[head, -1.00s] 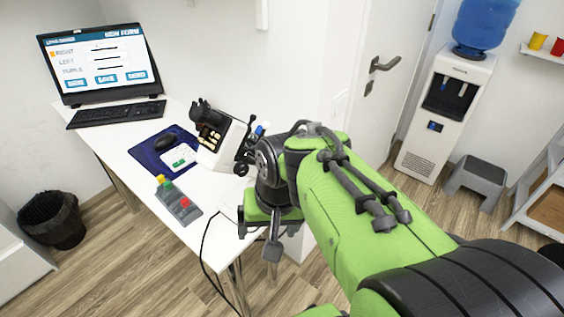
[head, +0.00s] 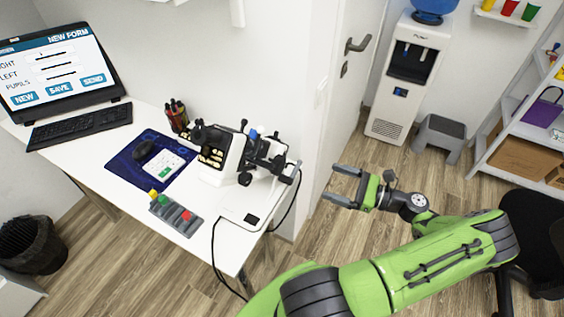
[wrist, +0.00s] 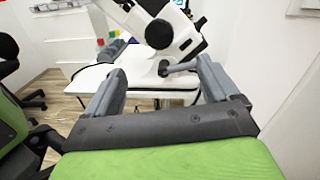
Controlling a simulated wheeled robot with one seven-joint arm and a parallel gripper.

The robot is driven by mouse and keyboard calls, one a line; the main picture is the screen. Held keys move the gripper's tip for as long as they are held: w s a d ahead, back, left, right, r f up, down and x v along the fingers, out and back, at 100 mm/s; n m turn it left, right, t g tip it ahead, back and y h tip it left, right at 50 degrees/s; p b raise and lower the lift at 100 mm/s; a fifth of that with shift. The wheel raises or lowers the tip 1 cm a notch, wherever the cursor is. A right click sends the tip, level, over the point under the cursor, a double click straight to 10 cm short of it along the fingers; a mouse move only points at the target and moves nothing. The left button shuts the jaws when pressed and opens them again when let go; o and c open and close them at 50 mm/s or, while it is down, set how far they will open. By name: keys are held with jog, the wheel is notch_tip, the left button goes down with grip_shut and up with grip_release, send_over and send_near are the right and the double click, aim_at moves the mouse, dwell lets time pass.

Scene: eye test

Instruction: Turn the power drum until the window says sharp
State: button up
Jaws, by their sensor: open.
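A white and black eye-test instrument (head: 226,158) stands on the desk's right part. Black knobs and arms show on its right side, but I cannot tell which part is the power drum. No readable window shows. My gripper (head: 338,187) is open and empty, to the right of the instrument and apart from it, past the desk's edge. In the wrist view, the instrument (wrist: 178,42) is ahead, beyond my open fingers (wrist: 160,72), with a round black part (wrist: 158,34) facing me.
A cable hangs at the desk's front. A water cooler (head: 404,75) and stool (head: 440,138) stand behind; floor between is clear.

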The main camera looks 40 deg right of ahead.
aim_at(282, 166)
jog(key=b+x, duration=0.1)
jog(key=x, duration=1.4)
jog(key=shift+a+f, duration=0.1)
jog(key=shift+c, duration=0.3)
jog(key=c, duration=1)
jog(key=shift+n, duration=0.3)
